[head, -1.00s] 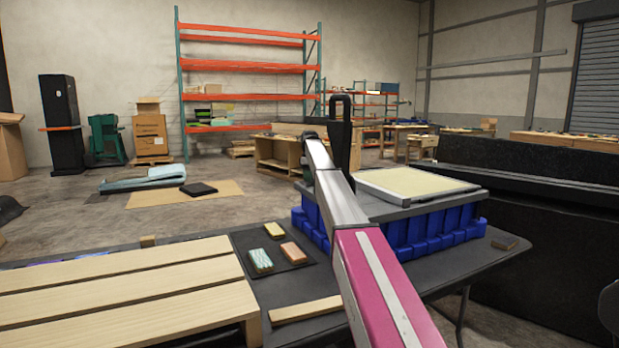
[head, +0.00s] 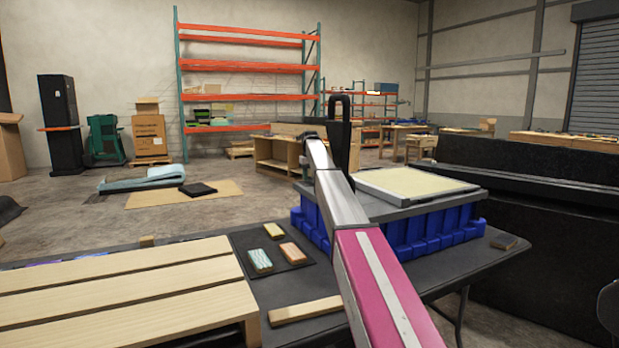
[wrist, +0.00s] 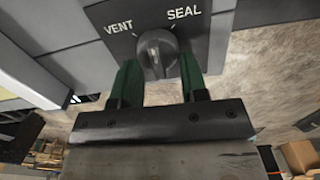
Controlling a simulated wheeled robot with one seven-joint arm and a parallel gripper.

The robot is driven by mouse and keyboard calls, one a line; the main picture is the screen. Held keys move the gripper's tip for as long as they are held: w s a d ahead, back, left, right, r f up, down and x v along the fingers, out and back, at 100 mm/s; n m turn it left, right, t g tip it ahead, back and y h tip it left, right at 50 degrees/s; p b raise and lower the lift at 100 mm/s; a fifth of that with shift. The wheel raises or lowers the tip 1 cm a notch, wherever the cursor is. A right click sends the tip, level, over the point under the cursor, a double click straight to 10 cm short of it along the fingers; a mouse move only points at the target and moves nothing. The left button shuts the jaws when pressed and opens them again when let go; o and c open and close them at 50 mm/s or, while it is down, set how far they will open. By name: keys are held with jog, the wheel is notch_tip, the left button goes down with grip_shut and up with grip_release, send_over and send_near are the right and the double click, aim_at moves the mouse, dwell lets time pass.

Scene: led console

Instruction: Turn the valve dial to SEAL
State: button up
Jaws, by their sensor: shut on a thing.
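In the wrist view the valve dial (wrist: 157,48) is a dark round knob with a paler raised bar across its face. It sits on a dark plate with the word VENT (wrist: 118,26) at upper left and SEAL (wrist: 184,12) at upper right. The bar stands nearly upright in the picture, between the two words. My gripper (wrist: 159,64) has its green fingers on either side of the knob and is shut on it. In the head view my arm reaches away, and neither the dial nor the fingers can be made out.
A blue crate (head: 408,232) with a grey lid stands right of my arm on the dark table. Wooden slats (head: 110,290) and a black mat (head: 245,240) with small blocks lie to the left. A dark panel (head: 525,240) stands at the right.

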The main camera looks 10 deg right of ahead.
jog(key=m, duration=0.4)
jog(key=shift+d+m, duration=0.25)
jog(key=shift+m, duration=0.05)
jog(key=shift+d+m, duration=0.15)
jog(key=shift+m, duration=1.75)
jog(key=o, duration=0.9)
jog(key=shift+r, duration=0.1)
notch_tip(320, 180, up, 11)
jog(key=shift+f, duration=0.2)
